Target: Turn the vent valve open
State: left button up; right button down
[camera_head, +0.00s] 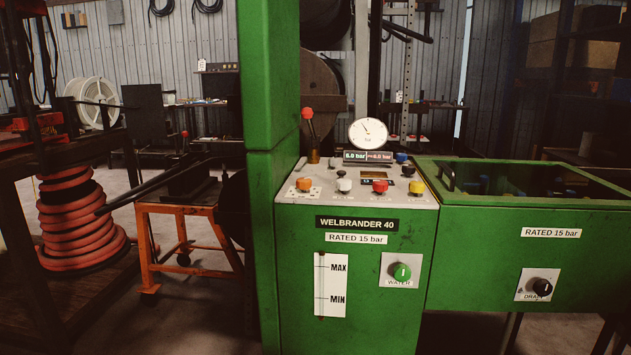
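A green machine labelled WELBRANDER 40 (357,270) stands in the middle. No knob is readable as a vent valve. The sloped panel (340,205) carries orange, white, red, yellow, blue and black knobs with labels too small to read. A red-balled lever (308,116) stands behind them. Neither gripper is in view.
A round dial gauge (368,133) and a display reading 6.0 bar (368,156) stand atop the panel. A tall green column (268,180) rises at its left. An orange trolley (190,235) and coiled red hose (80,225) are further left. Floor shows between them.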

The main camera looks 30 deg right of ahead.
aim_at(380, 185)
jog(key=z, duration=1.15)
jog(key=i+z, duration=0.2)
